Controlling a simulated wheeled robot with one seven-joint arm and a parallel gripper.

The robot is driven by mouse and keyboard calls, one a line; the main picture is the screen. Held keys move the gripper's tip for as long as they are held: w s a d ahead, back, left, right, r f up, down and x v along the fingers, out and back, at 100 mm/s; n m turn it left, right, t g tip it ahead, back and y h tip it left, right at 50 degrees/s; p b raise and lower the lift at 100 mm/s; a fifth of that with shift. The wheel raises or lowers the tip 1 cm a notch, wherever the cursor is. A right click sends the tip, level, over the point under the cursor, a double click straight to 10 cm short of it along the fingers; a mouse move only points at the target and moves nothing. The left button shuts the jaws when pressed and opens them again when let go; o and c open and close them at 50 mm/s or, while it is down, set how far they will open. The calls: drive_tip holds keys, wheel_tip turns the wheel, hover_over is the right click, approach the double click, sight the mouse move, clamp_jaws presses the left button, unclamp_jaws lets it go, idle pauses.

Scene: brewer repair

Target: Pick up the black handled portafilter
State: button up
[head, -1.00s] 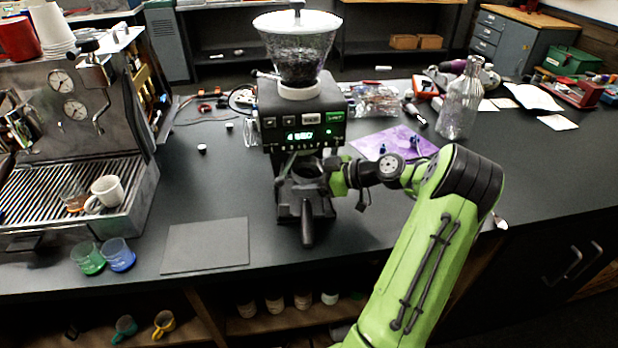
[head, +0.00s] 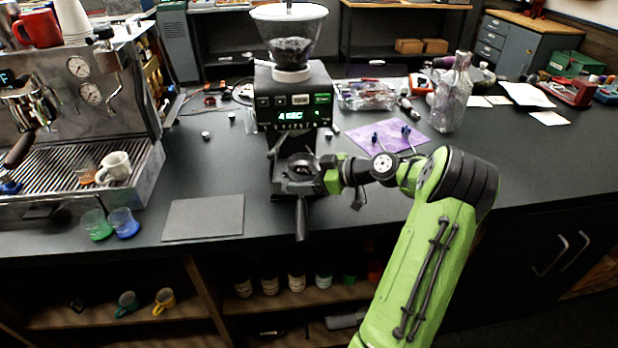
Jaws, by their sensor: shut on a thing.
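The black handled portafilter (head: 301,218) is at the front of the coffee grinder (head: 292,98), below its lit display. Its handle points toward me and down, and its round basket shows from above. My gripper (head: 318,178) reaches in from the right and is shut on the portafilter near its basket. The fingertips are partly hidden against the dark metal. I cannot tell whether the portafilter still touches the grinder's fork.
An espresso machine (head: 75,120) stands at the left with a white cup (head: 115,166) on its tray. A black mat (head: 203,218) lies on the counter. A glass bottle (head: 452,95) and purple sheet (head: 380,136) are to the right. Shot glasses (head: 110,223) stand near the front edge.

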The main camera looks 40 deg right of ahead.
drive_tip(key=shift+w, duration=0.25)
drive_tip(key=o, duration=1.3)
drive_tip(key=p+v, duration=0.3)
drive_tip(key=v, duration=1.3)
drive_tip(key=shift+a, duration=0.1)
drive_tip(key=shift+c, duration=0.2)
